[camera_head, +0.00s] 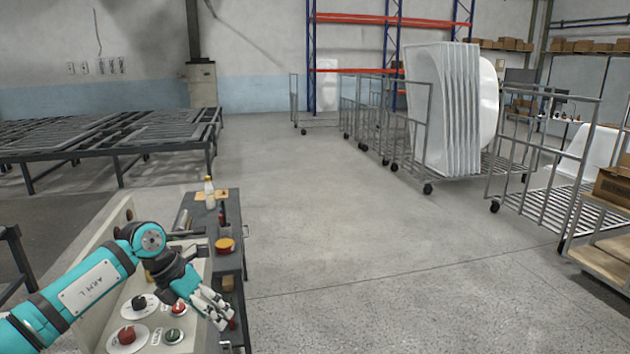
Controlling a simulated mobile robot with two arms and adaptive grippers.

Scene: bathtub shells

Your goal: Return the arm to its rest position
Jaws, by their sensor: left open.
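My left arm, teal and dark grey, comes in from the lower left. My left gripper (222,309) is open, with its pale fingers pointing down and to the right. It hangs over the right part of a light control console (95,255), close to its dark side shelf. No object shows between the fingers. My right arm and gripper do not show. The arm hides part of the console.
The side shelf holds a bottle (209,190) and an orange-topped round item (225,245). Dark metal roller tables (120,140) stand at the left. Trolleys, one holding white tub shells (450,110), stand at the right. The middle concrete floor (350,230) is clear.

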